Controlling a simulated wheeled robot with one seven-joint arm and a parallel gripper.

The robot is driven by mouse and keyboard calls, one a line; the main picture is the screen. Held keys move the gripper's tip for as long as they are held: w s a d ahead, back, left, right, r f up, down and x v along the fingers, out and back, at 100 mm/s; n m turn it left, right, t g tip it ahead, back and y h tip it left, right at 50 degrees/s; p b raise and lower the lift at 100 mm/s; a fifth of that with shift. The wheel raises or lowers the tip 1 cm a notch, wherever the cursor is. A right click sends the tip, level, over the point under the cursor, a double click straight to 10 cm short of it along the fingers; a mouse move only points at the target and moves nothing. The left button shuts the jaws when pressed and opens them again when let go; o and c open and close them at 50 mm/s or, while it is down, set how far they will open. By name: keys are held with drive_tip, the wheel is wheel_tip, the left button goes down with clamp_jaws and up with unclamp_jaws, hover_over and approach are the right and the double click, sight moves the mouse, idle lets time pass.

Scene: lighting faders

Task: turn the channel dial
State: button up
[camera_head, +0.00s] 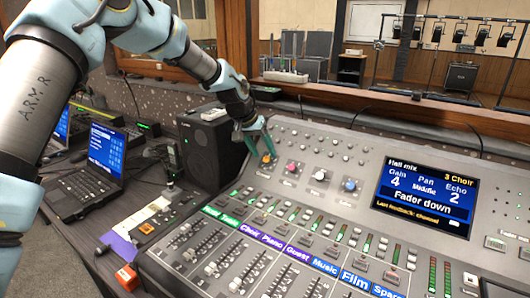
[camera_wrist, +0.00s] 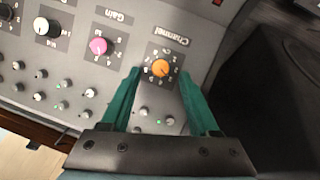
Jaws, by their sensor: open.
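The channel dial (camera_wrist: 161,68) is an orange knob with a ring of marks on the grey panel, under the label "Channel". In the head view its orange cap (camera_head: 266,158) shows just below my fingers. My gripper (camera_wrist: 159,76) is open, with one teal finger on each side of the dial in the wrist view. I cannot tell whether the fingers touch it. In the head view my gripper (camera_head: 260,148) comes down over the dial from above. The console screen (camera_head: 425,195) reads "3 Choir", gain 4, pan middle, echo 2, "Fader down".
A pink gain knob (camera_wrist: 98,46) sits beside the dial; a white knob (camera_head: 319,175) and a blue knob (camera_head: 349,185) follow to the right. Faders (camera_head: 235,255) fill the lower panel. A black speaker (camera_head: 206,146) stands close left of my gripper, with a laptop (camera_head: 92,170) beyond.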

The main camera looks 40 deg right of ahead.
sight(268, 160)
drive_tip(key=shift+x, duration=1.3)
drive_tip(key=shift+c, duration=0.4)
clamp_jaws()
